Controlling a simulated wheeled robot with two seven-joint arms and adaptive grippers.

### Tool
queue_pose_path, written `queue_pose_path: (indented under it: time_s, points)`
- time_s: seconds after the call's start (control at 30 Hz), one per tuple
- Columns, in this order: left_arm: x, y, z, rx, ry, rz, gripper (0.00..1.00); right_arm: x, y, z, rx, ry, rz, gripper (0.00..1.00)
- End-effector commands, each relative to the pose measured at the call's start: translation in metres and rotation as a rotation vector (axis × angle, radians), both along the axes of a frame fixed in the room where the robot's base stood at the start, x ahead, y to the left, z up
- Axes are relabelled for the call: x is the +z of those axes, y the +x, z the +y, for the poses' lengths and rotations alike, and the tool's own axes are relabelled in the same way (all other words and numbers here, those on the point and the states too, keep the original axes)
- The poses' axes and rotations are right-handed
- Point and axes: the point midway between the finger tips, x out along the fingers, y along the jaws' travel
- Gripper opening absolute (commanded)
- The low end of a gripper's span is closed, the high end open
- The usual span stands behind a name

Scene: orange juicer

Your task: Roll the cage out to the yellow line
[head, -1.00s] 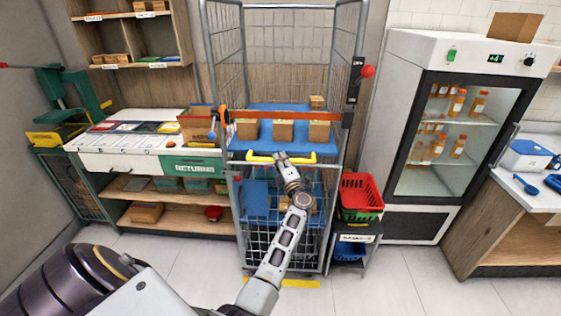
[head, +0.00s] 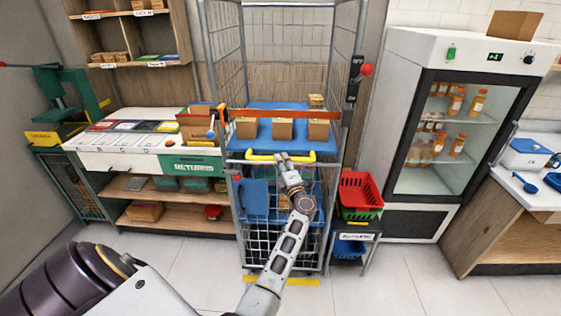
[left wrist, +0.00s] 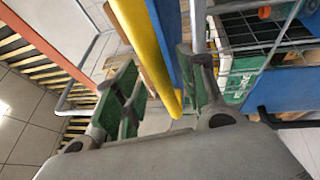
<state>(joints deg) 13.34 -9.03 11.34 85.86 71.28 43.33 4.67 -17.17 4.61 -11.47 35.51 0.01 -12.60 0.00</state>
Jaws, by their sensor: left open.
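The tall wire cage (head: 205,75) stands upright against the back wall, with boxes on its blue shelf (head: 270,112) and an orange strap (head: 345,117) across its front. Its yellow handle bar (head: 310,158) runs across the front below that shelf. My left gripper (head: 280,159) is at the middle of the handle. In the left wrist view the yellow handle (left wrist: 145,50) passes between the open green-padded fingers (left wrist: 165,95); I cannot tell whether they touch it. The yellow line (head: 290,282) is on the floor by the cage's front foot, partly behind my arm. My right gripper is not seen.
A small stand with red and green baskets (head: 360,192) is close to the cage's right side, beside the glass-door fridge (head: 435,130). The returns counter (head: 140,140) is close on the left. The tiled floor in front (head: 385,285) is clear.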

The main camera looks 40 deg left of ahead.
Motion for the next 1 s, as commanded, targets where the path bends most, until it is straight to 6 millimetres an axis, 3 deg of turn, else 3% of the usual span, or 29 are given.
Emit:
queue_pose_path:
  time_s: [0.5, 1.0]
  points:
    - [-0.013, -0.029, -0.045, -0.007, -0.005, 0.004, 0.41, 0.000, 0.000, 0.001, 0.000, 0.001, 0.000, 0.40]
    - [-0.014, -0.032, -0.049, -0.006, -0.005, 0.005, 0.41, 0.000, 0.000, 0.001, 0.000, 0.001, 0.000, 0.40]
